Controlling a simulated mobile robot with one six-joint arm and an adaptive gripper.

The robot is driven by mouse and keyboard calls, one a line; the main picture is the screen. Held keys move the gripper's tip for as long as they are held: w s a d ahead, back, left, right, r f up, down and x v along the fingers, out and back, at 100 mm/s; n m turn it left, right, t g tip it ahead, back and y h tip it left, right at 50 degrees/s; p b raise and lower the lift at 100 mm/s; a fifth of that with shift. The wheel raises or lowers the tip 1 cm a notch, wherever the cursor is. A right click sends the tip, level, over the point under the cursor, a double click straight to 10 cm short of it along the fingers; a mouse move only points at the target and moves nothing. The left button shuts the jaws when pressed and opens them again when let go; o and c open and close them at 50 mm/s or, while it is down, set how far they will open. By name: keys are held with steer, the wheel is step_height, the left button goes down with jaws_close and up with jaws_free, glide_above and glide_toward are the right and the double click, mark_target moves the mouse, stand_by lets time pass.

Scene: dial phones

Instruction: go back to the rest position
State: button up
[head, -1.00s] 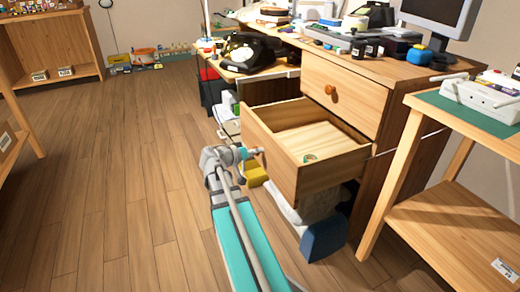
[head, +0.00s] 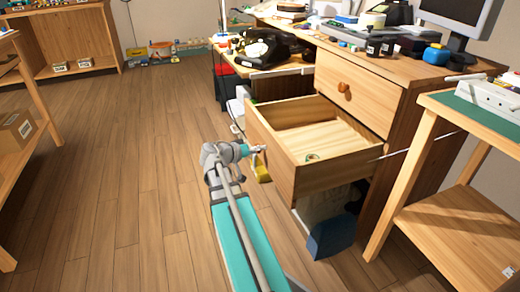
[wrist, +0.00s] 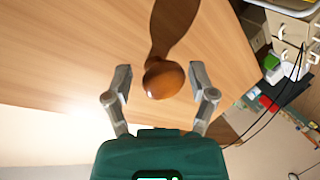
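My gripper (head: 258,150) is low in front of the open lower drawer (head: 292,185) of the wooden desk, close to the drawer's front in the head view. In the wrist view my gripper (wrist: 160,70) is open, its two grey fingers spread apart. A round brown wooden knob (wrist: 165,80) on a wooden front shows between the fingers, with visible space on both sides. I cannot tell how deep the knob lies between them. The drawer is pulled out and holds a small greenish round item (head: 312,157).
A closed upper drawer with a knob (head: 343,87) is above. A black dial phone (head: 262,48) stands on a low surface behind. A side table (head: 450,215) is at the right, a shelf with a cardboard box (head: 14,131) at the left. The floor (head: 120,200) on the left is clear.

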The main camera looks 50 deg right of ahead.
steer(key=shift+w, duration=0.2)
stand_by(0.5)
steer(key=w+a+r+n+t+y+p, duration=0.15)
steer(key=a+n+y+p, duration=0.45)
steer(key=a, duration=0.9)
steer(key=a+r+n+t+y+p, duration=0.1)
steer(key=a+r+n+y+p, duration=0.15)
steer(key=a+p, duration=0.9)
steer(key=w+a+r+n+t+y+p, duration=0.1)
steer(key=a+r+n+y+p, duration=0.35)
steer(key=a, duration=1.35)
step_height(320, 180, up, 36)
steer(key=m+y+p, duration=0.1)
steer(key=p, duration=3.4)
steer(key=shift+s+d+p, duration=0.15)
steer(key=shift+d+p, duration=0.1)
steer(key=shift+p, duration=0.1)
steer(key=shift+g, duration=0.25)
steer(key=shift+d, duration=0.1)
